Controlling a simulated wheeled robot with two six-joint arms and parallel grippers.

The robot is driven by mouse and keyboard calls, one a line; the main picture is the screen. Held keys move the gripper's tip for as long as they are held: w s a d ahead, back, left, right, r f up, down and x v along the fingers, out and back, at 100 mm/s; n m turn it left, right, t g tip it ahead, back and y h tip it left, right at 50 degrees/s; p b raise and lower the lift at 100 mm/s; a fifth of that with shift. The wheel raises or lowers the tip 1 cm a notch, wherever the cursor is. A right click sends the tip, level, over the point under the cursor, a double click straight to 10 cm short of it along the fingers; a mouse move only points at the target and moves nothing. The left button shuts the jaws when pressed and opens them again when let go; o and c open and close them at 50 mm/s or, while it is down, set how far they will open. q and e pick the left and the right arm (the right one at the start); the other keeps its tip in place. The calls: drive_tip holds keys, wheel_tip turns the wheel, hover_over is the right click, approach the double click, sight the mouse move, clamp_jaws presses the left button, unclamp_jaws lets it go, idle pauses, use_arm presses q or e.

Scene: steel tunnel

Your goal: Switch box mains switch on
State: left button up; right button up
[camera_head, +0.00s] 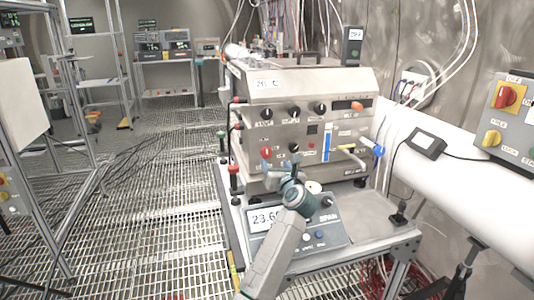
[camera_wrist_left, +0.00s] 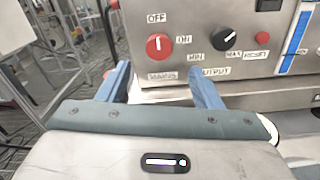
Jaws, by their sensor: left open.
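The switch box (camera_head: 300,97) is a grey metal case on a cart. Its mains switch is a red round knob low on the left of the front panel (camera_head: 266,153). In the left wrist view the mains knob (camera_wrist_left: 159,46) has OFF printed above, ON to its right and MAINS below. A pale mark on the knob seems to point up towards OFF. My left gripper (camera_head: 281,168) is open and empty in front of the panel. In the wrist view its blue fingers (camera_wrist_left: 160,74) are spread below and either side of the knob, apart from it. My right gripper is not in view.
A black output knob (camera_wrist_left: 225,39) and a red button (camera_wrist_left: 277,47) sit right of the mains knob. A scale with a display (camera_head: 310,232) lies under my left arm. A white pipe (camera_head: 455,190) runs along the right wall. Grated floor (camera_head: 150,200) is open at left.

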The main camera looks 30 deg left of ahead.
sight(267, 153)
use_arm(q)
drive_tip(key=p+x, duration=0.1)
drive_tip(key=x, duration=0.9)
drive_tip(key=shift+p, duration=0.3)
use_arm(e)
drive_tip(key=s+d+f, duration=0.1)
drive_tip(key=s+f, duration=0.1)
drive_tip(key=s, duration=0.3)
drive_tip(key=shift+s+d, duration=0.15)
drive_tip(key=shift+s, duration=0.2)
